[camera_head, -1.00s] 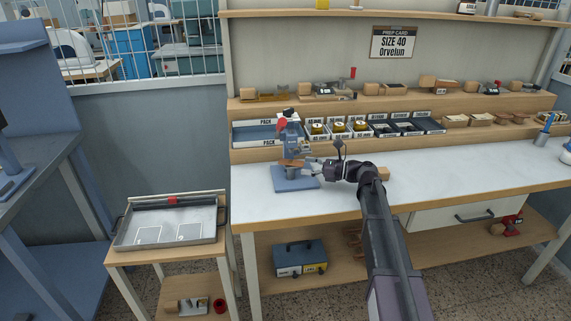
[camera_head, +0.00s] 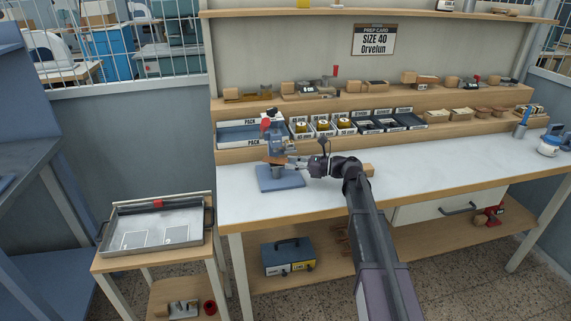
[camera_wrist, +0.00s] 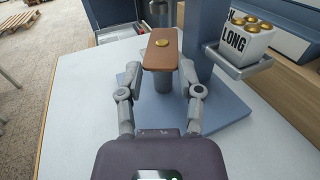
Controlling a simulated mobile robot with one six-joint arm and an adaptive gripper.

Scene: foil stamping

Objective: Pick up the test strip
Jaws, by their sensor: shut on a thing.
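The test strip, a brown leather-like strip (camera_wrist: 162,53) with a round gold piece on it, shows in the wrist view between my fingers. My gripper (camera_wrist: 159,68) is shut on the strip's two long sides. In the head view my gripper (camera_head: 289,161) reaches from the right to the small blue press (camera_head: 281,183) on the bench, with the strip (camera_head: 273,159) at its tips. The strip lies over a grey round post of the press; I cannot tell whether it touches it. The strip's far end is close to the press's upper part.
A white box marked LONG (camera_wrist: 245,37) with gold pieces sits in a holder right of the strip. Labelled bins (camera_head: 345,127) and a PACK tray (camera_head: 251,134) line the shelf behind. The bench top (camera_head: 440,165) right of my arm is mostly clear. A tray (camera_head: 155,246) stands on a low side table.

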